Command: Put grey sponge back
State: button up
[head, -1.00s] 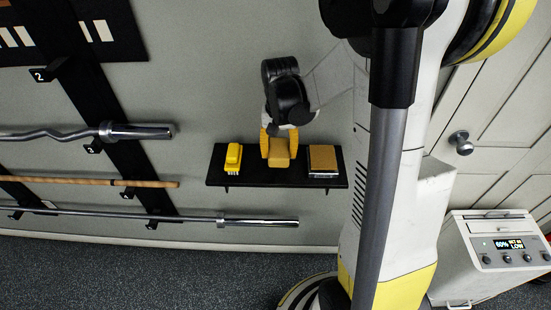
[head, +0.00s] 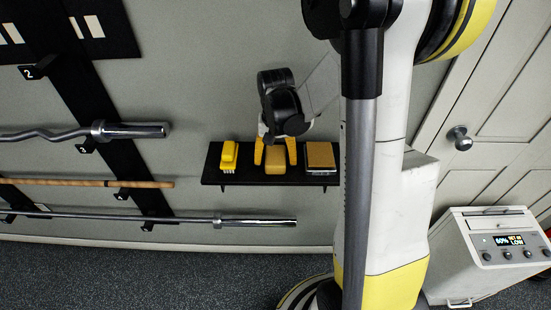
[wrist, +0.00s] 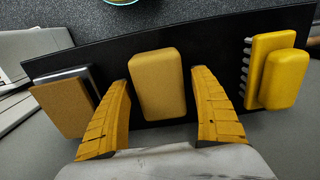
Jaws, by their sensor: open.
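No grey sponge shows; a tan, rounded sponge-like block (head: 275,167) rests on the black wall shelf (head: 246,179), in the middle. In the wrist view the same block (wrist: 157,85) lies between my two yellow fingers, with a gap on each side. My gripper (head: 275,157) is open and points down at the shelf, its fingers on either side of the block. It also shows in the wrist view (wrist: 160,80). It holds nothing.
A yellow brush (head: 229,155) with white bristles is on the shelf's left, and a tan-topped block (head: 320,155) with a grey lower part on its right. Bars on a wall rack (head: 120,131) are at left. A white control box (head: 497,240) stands at right.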

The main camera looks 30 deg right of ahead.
aim_at(275, 155)
notch_tip(275, 155, up, 12)
jog(key=p, duration=0.4)
jog(key=s+a+r+n+t, duration=0.6)
jog(key=s+a, duration=0.4)
jog(key=a, duration=0.3)
notch_tip(275, 155, up, 2)
jog(key=shift+s+a+r+n+t, duration=0.2)
jog(key=shift+s+n+t, duration=0.2)
jog(key=shift+t, duration=0.2)
jog(key=shift+d, duration=0.1)
